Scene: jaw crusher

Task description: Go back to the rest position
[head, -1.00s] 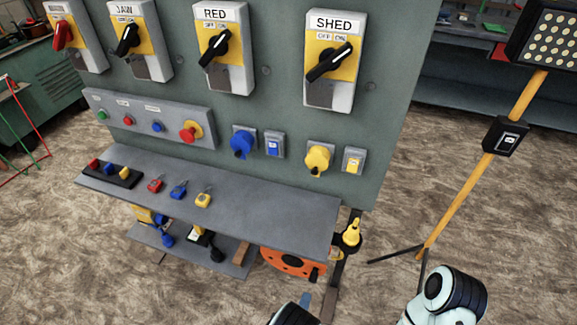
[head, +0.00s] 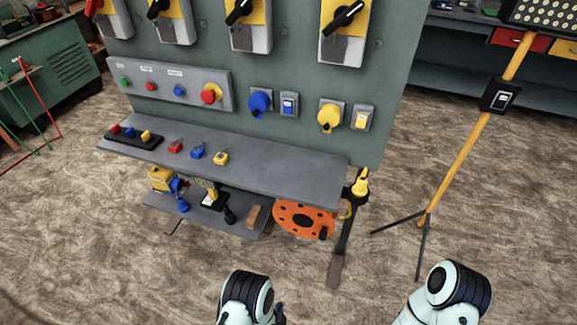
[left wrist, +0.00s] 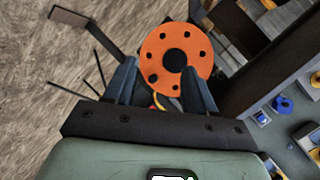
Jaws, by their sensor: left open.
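My left gripper (left wrist: 158,66) shows in the left wrist view with its two dark fingers apart and nothing held between them. An orange disc with dark holes (left wrist: 158,52) appears beyond the fingertips; I cannot tell the exact gap. In the head view my left arm (head: 246,298) comes in at the bottom middle, its gripper mostly cut off by the lower edge. My right arm (head: 448,290) is at the bottom right; its gripper is out of view.
The grey-green control panel (head: 300,85) stands ahead, with a shelf (head: 270,160) holding small padlocks. The orange disc (head: 303,219) hangs beneath it. A yellow lamp stand (head: 455,170) is at the right. The floor (head: 120,270) in front is open.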

